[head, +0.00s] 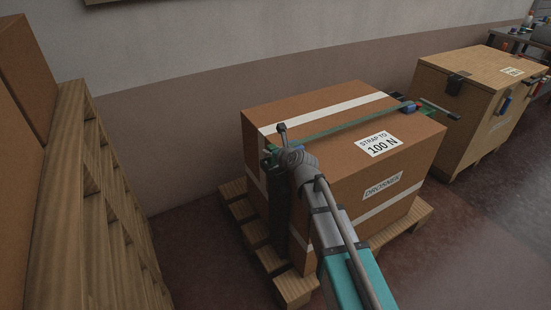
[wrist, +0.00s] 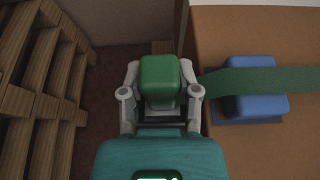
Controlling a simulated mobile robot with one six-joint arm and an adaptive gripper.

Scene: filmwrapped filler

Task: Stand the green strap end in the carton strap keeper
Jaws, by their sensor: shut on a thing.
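The green strap end (wrist: 158,80) is a rounded green block between my gripper's fingers (wrist: 160,95) in the wrist view. My gripper is shut on it, just left of the carton (wrist: 258,150). A green strap (wrist: 275,80) runs right from beside my right finger, across a blue block (wrist: 252,108) on the carton top. I cannot tell whether this block is the keeper. In the head view my gripper (head: 270,158) is at the left end of the carton (head: 300,105), largely hidden by my arm. The strap (head: 345,123) crosses the carton top toward a blue piece (head: 408,106) at the far right.
The carton stands on a wooden pallet (head: 292,288), with a "STRAP TO 100 N" label (head: 378,144) on top. Wooden slatted racking (head: 75,190) stands at the left. A wooden crate (head: 465,75) stands behind right. Bare floor separates racking and pallet.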

